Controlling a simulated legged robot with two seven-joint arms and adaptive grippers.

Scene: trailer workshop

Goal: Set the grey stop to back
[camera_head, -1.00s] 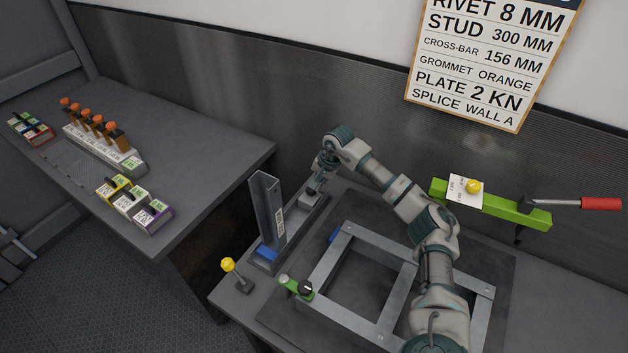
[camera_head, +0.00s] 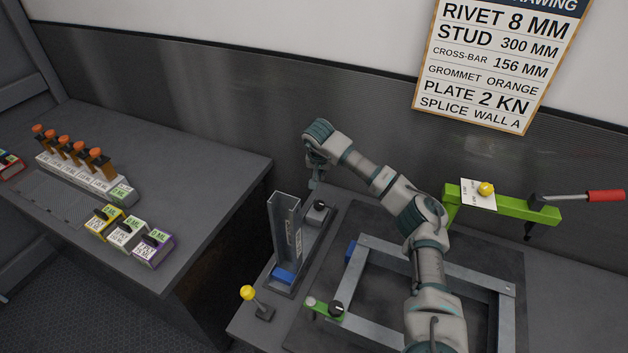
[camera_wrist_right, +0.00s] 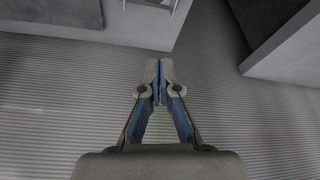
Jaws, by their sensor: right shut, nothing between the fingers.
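The grey stop (camera_head: 318,212) is a small grey block with a dark top, on a dark grey rail fixture (camera_head: 287,287) at the bench's left side. It sits near the fixture's far end, behind an upright grey metal channel (camera_head: 287,228). My right gripper (camera_head: 315,184) is above and just behind the stop, apart from it as far as I can tell. In the wrist view its blue-padded fingers (camera_wrist_right: 161,90) meet at the tips with nothing between them. The wrist view does not clearly show the stop. My left gripper is not in view.
A yellow-knobbed lever (camera_head: 247,293) stands before the fixture. A metal frame (camera_head: 380,335) with a green clamp (camera_head: 322,307) lies to its right. A green bar (camera_head: 520,210) with a red-handled lever is farther right. The corrugated wall (camera_head: 235,110) is close behind my gripper.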

